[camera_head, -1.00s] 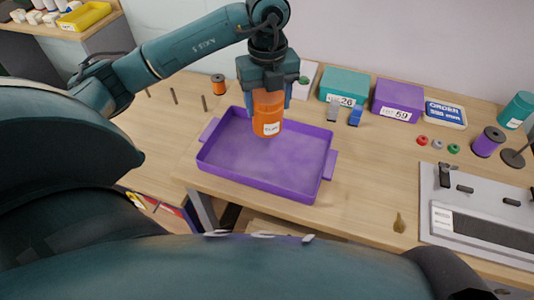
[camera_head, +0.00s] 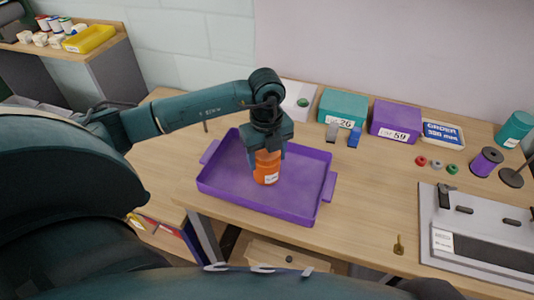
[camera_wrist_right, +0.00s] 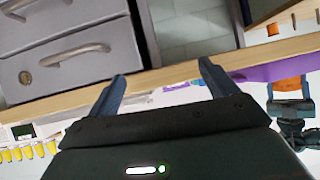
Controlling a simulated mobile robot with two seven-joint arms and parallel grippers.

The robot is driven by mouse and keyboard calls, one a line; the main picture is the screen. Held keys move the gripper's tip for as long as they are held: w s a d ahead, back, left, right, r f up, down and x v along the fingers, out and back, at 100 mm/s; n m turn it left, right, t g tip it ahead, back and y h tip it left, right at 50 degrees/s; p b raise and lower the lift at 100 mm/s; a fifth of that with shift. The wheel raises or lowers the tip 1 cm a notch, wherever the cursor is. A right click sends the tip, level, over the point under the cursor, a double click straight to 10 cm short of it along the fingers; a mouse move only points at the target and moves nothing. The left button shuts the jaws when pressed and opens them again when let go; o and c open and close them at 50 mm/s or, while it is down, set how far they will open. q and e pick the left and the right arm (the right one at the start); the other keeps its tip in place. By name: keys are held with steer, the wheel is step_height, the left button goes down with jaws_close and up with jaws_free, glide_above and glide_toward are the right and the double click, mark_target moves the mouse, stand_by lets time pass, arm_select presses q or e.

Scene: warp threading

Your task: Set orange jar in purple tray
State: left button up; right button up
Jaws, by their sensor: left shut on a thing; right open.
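The orange jar (camera_head: 266,168) with a white label is held upright by my left gripper (camera_head: 267,150), which is shut around its upper part. The jar is inside the outline of the purple tray (camera_head: 250,205), near its middle. I cannot tell whether its base touches the tray floor. The tray lies on the wooden table and holds nothing else that I can see. My right gripper (camera_wrist_right: 163,85) is open and empty in the right wrist view. That view also shows the orange jar (camera_wrist_right: 288,84) and part of the purple tray (camera_wrist_right: 255,72) at the right.
A teal box (camera_head: 341,107) and a purple box (camera_head: 395,119) stand behind the tray. A grey device (camera_head: 480,230) and a purple spool (camera_head: 486,162) are at the right. The table between tray and device is mostly clear, with a small brass object (camera_head: 398,246).

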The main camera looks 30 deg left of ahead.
arm_select(q)
steer(key=shift+f, duration=0.15)
steer(key=o, duration=1.1)
step_height(320, 180, up, 12)
steer(key=shift+r+b, duration=0.25)
steer(key=shift+b, duration=0.2)
steer(key=shift+s+f, duration=0.1)
steer(key=shift+s, duration=0.05)
